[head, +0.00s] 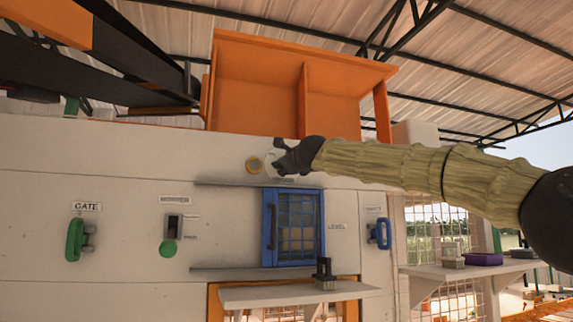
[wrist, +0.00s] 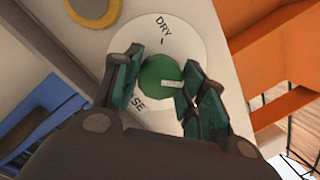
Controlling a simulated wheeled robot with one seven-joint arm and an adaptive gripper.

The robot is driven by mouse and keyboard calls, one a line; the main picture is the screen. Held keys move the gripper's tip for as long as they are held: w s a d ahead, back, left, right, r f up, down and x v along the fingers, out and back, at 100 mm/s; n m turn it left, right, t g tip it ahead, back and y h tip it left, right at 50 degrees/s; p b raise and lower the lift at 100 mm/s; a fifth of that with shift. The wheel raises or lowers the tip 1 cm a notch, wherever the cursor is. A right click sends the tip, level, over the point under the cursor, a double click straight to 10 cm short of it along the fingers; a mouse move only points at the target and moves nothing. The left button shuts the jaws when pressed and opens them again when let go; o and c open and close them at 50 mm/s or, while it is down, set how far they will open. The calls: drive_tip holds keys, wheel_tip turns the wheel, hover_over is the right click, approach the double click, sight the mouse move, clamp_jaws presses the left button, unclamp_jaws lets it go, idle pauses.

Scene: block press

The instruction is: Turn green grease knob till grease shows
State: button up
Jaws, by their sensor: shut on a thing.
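The green grease knob (wrist: 160,80) sits on a round white dial plate (wrist: 188,32) in the wrist view. The plate reads "DRY" above the knob and letters ending in "SE" at the lower left, partly hidden by a finger. A pale mark on the knob points to the right. My gripper (wrist: 160,88) is shut on the knob, one finger on each side. In the head view my gripper (head: 285,160) reaches the wall from the right and hides the knob; part of the dial plate shows beside it.
A yellow ring with a grey centre (head: 254,165) is left of the dial. Below are a blue barred door (head: 268,228), a green gate handle (head: 75,240), a green lever (head: 168,248) and a shelf (head: 260,297). An orange hopper (head: 255,85) stands above.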

drive_tip(key=shift+s+d+r, duration=0.1)
drive_tip(key=shift+d+r, duration=0.05)
drive_tip(key=shift+r, duration=0.1)
drive_tip(key=o, duration=0.8)
drive_tip(key=shift+o, duration=1.1)
drive_tip(key=shift+f, duration=0.1)
drive_tip(key=shift+f, duration=0.1)
drive_tip(key=v, duration=1.2)
